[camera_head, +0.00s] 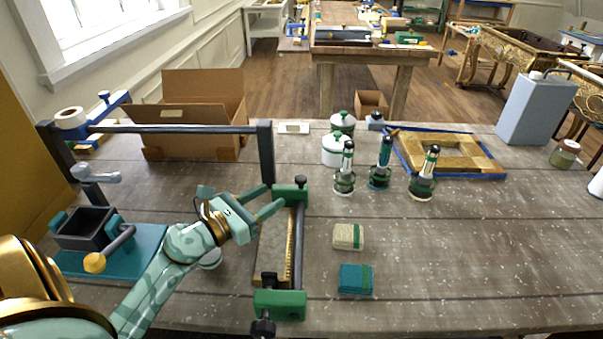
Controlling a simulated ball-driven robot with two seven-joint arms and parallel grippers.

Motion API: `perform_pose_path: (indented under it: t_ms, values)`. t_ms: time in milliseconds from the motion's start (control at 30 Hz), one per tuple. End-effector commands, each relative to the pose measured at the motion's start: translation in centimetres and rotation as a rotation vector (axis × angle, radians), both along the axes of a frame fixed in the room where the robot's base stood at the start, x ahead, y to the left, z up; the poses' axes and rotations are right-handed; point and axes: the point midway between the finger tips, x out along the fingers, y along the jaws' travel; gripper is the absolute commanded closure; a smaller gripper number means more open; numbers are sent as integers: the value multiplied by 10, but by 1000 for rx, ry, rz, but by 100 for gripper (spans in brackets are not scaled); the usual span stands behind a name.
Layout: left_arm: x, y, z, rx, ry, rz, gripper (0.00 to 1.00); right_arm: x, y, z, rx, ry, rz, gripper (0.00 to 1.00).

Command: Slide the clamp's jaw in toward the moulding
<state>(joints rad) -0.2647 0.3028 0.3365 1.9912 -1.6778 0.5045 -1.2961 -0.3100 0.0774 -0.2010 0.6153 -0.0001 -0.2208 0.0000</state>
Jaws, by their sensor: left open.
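The clamp lies lengthwise on the table, with a dark bar (298,245), a green far jaw (290,193) topped by a black knob and a green near jaw (280,304) with a black screw handle. The moulding (270,245), a flat piece with a gilt edge, lies beside the bar between the jaws. The screw's black pad (268,280) appears at the moulding's near end; contact is unclear. My left gripper (274,199) is open, its fingertips just left of the far jaw and over the moulding's far end. I cannot tell whether it touches. My right gripper is out of view.
A metal rail frame (180,129) stands behind my left arm, before a cardboard box (200,110). A teal-based vise (85,230) is left. Several dark-handled tools (345,170) stand behind right. Beige (348,237) and teal (356,279) blocks lie right of the clamp. The table's right front is clear.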

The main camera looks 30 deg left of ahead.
Motion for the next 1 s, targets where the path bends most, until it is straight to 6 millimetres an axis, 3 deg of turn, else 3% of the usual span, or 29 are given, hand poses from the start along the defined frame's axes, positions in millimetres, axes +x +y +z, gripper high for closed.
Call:
perform_pose_path:
  t_ms: [200,400,600,867,1000]
  values:
    - [56,-14,3,-3,-3,-1,53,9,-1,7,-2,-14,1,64]
    - [91,-22,0,-1,-2,0,53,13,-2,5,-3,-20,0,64]
    - [104,-25,0,-1,0,0,53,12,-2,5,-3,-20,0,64]
    - [105,-25,0,0,0,0,53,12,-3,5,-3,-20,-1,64]
    - [105,-25,0,-1,0,0,92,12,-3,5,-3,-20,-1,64]
